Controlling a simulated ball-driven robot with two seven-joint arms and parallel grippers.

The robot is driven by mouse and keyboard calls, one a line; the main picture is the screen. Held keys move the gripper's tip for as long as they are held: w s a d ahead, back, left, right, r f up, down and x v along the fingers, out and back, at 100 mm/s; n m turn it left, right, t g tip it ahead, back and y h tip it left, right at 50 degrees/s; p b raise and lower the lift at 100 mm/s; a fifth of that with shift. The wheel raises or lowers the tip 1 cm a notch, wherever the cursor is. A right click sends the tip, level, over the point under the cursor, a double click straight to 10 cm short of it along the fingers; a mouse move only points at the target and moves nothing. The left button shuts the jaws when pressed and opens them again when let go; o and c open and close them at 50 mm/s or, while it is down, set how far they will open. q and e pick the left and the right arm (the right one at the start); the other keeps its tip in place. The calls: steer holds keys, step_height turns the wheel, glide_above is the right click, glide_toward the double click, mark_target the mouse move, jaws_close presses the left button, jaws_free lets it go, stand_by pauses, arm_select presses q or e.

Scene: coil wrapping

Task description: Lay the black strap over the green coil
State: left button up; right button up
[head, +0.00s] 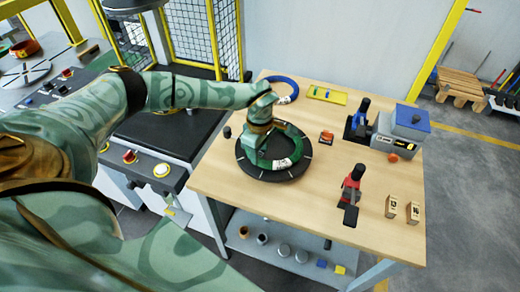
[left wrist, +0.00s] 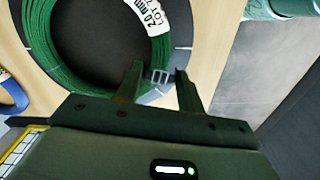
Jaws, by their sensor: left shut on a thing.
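The green coil (head: 291,146) lies flat on a round black turntable (head: 262,172) on the wooden table, with a white printed label on it. In the left wrist view the coil (left wrist: 42,50) fills the upper left. My left gripper (head: 258,152) is over the coil's left side, pointing down. In the left wrist view its fingers (left wrist: 160,88) are closed around a small dark piece with a pale buckle, seemingly the black strap (left wrist: 158,76), at the coil's edge. Most of the strap is hidden, and I cannot tell how it lies on the coil. My right gripper is not in view.
A blue coil (head: 283,82) and a yellow tray (head: 327,94) lie at the back. A grey machine with a blue top (head: 405,122), a red-and-black tool (head: 352,185) and wooden blocks (head: 391,207) stand on the right. The table's front middle is clear.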

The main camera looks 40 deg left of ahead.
mark_target(260, 154)
arm_select(q)
steer(key=shift+f+b, duration=0.55)
steer(key=shift+f, duration=0.65)
steer(key=o, duration=1)
steer(key=shift+r, duration=0.15)
step_height(260, 154, up, 16)
steer(key=shift+r+p, duration=0.1)
steer(key=shift+p, duration=1)
